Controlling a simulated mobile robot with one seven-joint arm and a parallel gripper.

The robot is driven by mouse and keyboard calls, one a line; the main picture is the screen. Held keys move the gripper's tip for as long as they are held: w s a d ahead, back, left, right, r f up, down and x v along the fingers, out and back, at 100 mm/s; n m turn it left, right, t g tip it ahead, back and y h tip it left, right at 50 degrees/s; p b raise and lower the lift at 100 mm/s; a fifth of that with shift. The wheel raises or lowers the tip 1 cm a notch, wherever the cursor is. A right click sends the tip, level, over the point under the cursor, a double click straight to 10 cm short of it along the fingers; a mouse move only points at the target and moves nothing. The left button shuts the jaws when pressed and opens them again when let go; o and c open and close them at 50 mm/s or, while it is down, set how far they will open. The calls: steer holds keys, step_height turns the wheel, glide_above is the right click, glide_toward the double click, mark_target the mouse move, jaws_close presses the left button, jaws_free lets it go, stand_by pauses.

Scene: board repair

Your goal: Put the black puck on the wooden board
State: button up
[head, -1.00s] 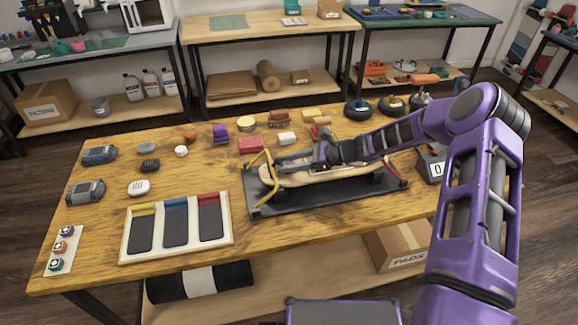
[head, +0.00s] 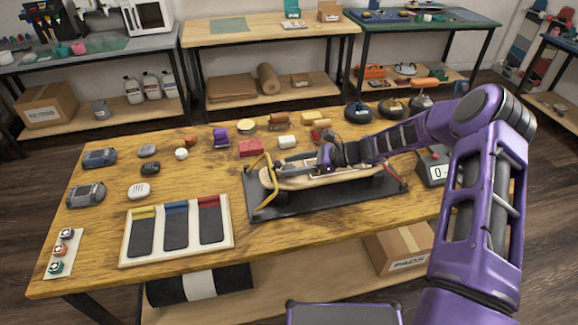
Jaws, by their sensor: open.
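The wooden board (head: 350,175) is a pale skateboard-like deck. It lies on a black stand with a yellow clamp frame at its left end. My gripper (head: 284,168) is open, low over the left part of the board, pointing left, with its fingers near the yellow frame. I cannot tell whether it touches the board, and the fingers hide part of it. A small black rounded piece with slots (head: 149,168), which may be the black puck, lies on the table at the left, well apart from my gripper. I see no clear puck on the board.
A white slotted piece (head: 140,191) and a dark grey piece (head: 149,151) lie near the black one. A tray with three dark strips (head: 128,258) stands at the front. Small blocks (head: 250,149) lie behind the stand. A display box (head: 434,170) stands right.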

steer(key=v, duration=1.1)
